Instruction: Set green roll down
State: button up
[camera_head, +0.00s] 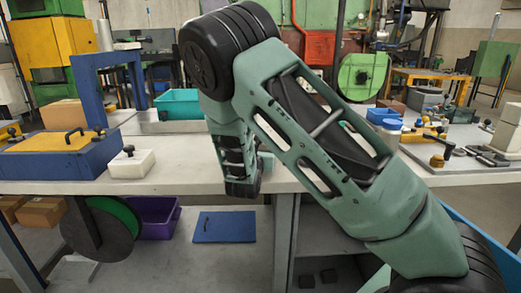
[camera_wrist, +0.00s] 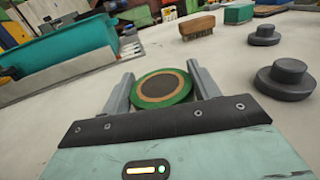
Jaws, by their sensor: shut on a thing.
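The green roll (camera_wrist: 162,88) shows in the wrist view as a short round piece with a green rim, a tan ring and a dark middle. My gripper (camera_wrist: 160,70) has one grey finger on each side of it and is shut on it. The roll is over the pale tabletop (camera_wrist: 225,68); I cannot tell whether it touches the surface. In the head view my own arm hides the gripper's fingers and the roll.
In the wrist view, a teal bin (camera_wrist: 65,58) stands at left, a wooden brush (camera_wrist: 197,27) lies ahead, and two dark knobbed discs (camera_wrist: 285,78) sit at right. Bare tabletop lies between them. In the head view, a blue-and-yellow box (camera_head: 60,155) and white block (camera_head: 131,163) stand at left.

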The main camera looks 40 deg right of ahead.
jog(key=shift+f, duration=0.2)
jog(key=o, duration=1)
